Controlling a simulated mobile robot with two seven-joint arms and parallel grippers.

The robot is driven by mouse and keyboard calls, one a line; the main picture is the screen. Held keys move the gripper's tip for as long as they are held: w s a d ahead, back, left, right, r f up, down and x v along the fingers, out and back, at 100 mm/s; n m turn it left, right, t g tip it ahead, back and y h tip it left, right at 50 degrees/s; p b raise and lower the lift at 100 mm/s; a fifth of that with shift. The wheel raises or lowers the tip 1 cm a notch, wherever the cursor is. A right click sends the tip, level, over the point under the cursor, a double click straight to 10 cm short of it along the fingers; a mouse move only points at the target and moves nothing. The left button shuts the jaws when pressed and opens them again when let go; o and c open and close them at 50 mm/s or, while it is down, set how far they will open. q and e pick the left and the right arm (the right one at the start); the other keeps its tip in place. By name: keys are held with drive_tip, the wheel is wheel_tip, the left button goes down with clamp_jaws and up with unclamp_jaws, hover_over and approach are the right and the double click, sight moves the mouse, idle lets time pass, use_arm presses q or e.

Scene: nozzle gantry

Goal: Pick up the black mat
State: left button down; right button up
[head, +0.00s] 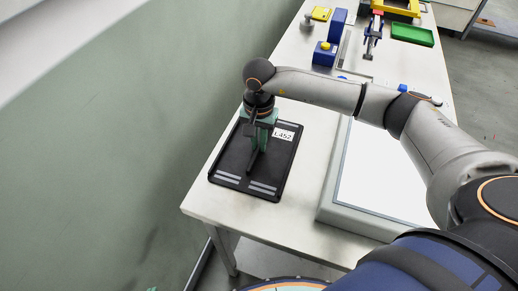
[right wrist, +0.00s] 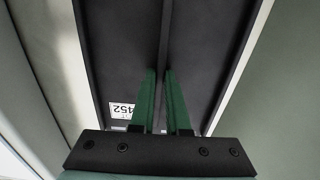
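The black mat (head: 233,166) lies on the light workbench at its near left end. It is a dark rectangular plate with a raised rim, grey strips, a white label reading L452 and a thin upright ridge along its middle. My right gripper (head: 255,152) points down over the mat. In the right wrist view, its two green fingers (right wrist: 160,72) stand close together on either side of the mat's ridge (right wrist: 166,35). The gap between them is narrow, and I cannot tell whether they press on the ridge. My left gripper is not in view.
A large white-topped panel with a grey frame (head: 332,202) lies right of the mat. Farther back are blue blocks (head: 325,54), a green tray (head: 412,34) and a yellow frame (head: 397,8). A green wall (head: 120,120) runs close along the bench's left side.

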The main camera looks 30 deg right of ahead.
clamp_jaws()
drive_tip(key=shift+r, duration=0.15)
idle(1.0)
